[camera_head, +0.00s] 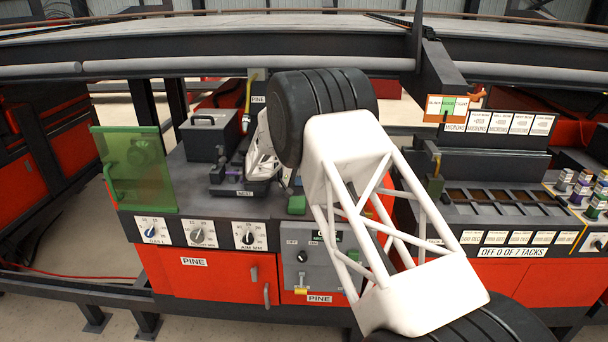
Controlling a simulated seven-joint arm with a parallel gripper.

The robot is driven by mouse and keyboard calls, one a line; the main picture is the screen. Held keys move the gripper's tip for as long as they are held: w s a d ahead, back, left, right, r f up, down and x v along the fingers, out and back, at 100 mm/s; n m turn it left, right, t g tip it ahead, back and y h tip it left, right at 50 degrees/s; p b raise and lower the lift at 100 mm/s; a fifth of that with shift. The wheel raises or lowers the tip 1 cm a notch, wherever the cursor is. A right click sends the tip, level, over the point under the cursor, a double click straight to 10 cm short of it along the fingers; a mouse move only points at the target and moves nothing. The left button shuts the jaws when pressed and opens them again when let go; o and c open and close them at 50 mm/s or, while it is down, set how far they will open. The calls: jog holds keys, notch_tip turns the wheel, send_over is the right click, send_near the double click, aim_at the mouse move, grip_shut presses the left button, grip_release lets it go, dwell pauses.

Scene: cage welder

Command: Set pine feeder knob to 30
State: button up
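Three dials sit in a row on the front of the station labelled PINE: a left one with a blue knob (151,232), a middle one with a grey knob (197,235) and a right one with a black knob (248,237). Their small print is too small for me to tell which is the feeder knob or its exact setting. My white lattice arm (372,210) crosses the middle of the view, and its far part reaches down behind a black joint towards the dark fixture. I cannot make out my gripper's fingers there. Nothing of my arm touches the dials.
A green transparent screen (135,168) stands left of the dials. A dark fixture (238,185) labelled NEST is above them. A grey panel (305,262) with an OFF/ON switch is to their right. A grey rail (230,66) spans the top. Space before the dials looks clear.

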jog(key=shift+v, duration=3.8)
